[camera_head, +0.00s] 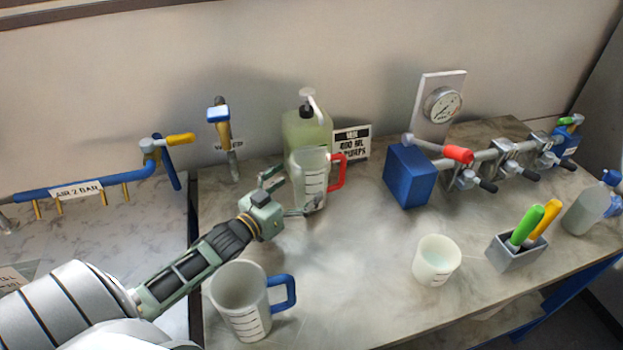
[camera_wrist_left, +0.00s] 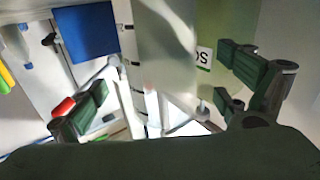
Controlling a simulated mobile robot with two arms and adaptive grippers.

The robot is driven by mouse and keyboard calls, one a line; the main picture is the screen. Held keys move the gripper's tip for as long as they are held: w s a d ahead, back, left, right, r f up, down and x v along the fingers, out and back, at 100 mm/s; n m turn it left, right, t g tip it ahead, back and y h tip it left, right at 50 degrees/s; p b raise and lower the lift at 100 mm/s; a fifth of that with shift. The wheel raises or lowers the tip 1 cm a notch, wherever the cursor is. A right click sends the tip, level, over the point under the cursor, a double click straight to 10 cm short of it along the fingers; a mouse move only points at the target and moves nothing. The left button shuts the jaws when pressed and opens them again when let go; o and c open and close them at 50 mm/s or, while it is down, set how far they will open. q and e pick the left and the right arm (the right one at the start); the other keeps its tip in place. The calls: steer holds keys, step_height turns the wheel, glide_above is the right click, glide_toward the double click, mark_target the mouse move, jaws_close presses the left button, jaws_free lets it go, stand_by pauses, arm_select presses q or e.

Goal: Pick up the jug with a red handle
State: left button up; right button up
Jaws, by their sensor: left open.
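The jug with a red handle (camera_head: 310,182) is a translucent white measuring jug near the back of the bench. Its red handle (camera_head: 338,172) points right. My left gripper (camera_head: 292,192) reaches it from the left, with its open fingers on either side of the lower body. In the left wrist view, the pale jug body (camera_wrist_left: 165,45) lies between the two spread fingers (camera_wrist_left: 160,82), with visible gaps to them. The jug looks upright; its contact with the bench is partly hidden. My right gripper is not in view.
A blue-handled jug (camera_head: 240,305) stands in front, close to my left arm. A pump bottle (camera_head: 303,128) and a sign (camera_head: 352,142) are behind the red-handled jug. A blue box (camera_head: 410,176) with valves stands right. A white cup (camera_head: 436,260) is front right; bench between is clear.

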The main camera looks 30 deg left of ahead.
arm_select(q)
steer(key=w, duration=0.5)
steer(key=shift+d+p, duration=0.25)
steer(key=shift+p, duration=0.05)
steer(key=shift+s, duration=0.1)
steer(key=c, duration=1.3)
steer(key=shift+r, duration=0.15)
steer(key=shift+c, duration=1.1)
